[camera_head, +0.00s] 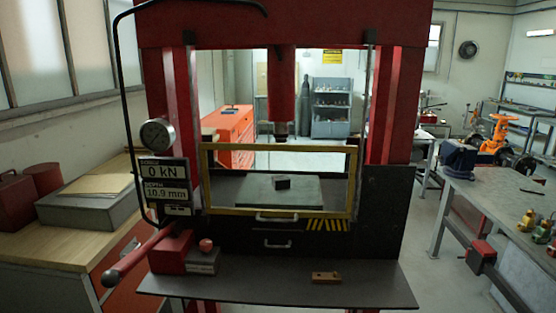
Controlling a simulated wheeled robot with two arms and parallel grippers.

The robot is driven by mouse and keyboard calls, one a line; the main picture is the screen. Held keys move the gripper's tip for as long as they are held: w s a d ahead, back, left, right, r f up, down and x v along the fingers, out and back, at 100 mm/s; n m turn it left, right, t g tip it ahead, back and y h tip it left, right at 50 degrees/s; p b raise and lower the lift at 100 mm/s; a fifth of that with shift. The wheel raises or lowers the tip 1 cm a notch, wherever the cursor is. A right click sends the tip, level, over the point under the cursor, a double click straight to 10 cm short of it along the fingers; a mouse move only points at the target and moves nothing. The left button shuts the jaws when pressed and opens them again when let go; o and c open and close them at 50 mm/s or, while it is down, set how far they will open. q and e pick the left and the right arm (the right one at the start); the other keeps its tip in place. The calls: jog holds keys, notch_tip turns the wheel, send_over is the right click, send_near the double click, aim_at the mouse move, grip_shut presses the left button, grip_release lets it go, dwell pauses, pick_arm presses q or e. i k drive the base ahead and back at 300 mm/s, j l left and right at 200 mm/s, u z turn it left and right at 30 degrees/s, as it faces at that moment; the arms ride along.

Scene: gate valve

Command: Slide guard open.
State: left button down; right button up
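The guard (208,182) is a yellow-edged rectangular frame with a clear pane, upright across the front of the red press (285,22). It spans the working opening between the two red columns. A pale bar handle (276,218) sits at the middle of its lower edge. Through the pane I see a dark plate (253,193) on the press bed, with a small dark block (283,183) on it. The red ram (281,88) hangs above, its lower end near the guard's top edge. Neither of my grippers is in view.
A second handle (277,243) is on the dark panel below the guard. A readout (164,180) shows 0 kN and 10.9 mm. A red lever (138,257) projects at front left. A small brown block (326,277) lies on the front shelf (260,290). Benches stand left and right.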

aim_at(204, 146)
jog(key=i+l, duration=0.35)
jog(key=i, duration=0.15)
jog(key=i+l, duration=0.3)
jog(key=i, duration=0.2)
